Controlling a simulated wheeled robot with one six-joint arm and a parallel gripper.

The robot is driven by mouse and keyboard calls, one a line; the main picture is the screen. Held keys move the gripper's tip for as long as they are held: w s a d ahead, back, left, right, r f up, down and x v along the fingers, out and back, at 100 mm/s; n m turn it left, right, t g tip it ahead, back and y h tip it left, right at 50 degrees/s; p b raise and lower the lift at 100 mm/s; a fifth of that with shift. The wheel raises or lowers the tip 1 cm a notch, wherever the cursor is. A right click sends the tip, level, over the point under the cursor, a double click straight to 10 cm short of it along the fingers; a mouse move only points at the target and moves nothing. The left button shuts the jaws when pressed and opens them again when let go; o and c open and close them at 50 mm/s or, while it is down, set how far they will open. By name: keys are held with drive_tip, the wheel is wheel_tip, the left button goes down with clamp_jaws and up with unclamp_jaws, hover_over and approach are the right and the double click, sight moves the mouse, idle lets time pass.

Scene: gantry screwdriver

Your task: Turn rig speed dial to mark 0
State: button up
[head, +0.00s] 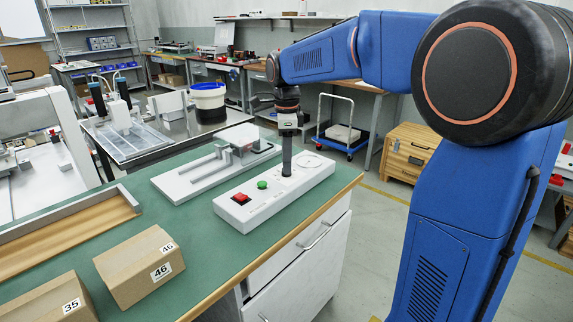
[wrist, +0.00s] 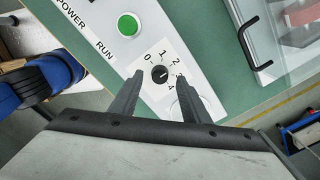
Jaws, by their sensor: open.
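The speed dial (wrist: 159,74) is a small black round knob on a white plate in the wrist view. Printed marks 0, 1, 2 and 4 show around it, with 0 at its upper left. A small light line shows on the knob, but it is too small to tell exactly which mark it points at. My gripper (wrist: 160,76) is open, with one finger on each side of the knob in the picture; contact cannot be told. In the head view my gripper (head: 287,173) points straight down over the white control box (head: 262,213) and hides the dial.
The box carries a red switch (head: 241,199) and a green button (head: 262,185), which also shows in the wrist view (wrist: 127,24). A grey fixture (head: 215,170) stands behind the box. Cardboard boxes (head: 135,277) stand at the front left of the green bench.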

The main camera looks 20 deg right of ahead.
drive_tip(key=shift+f, duration=1)
drive_tip(key=c, duration=1.1)
drive_tip(key=shift+o, duration=0.4)
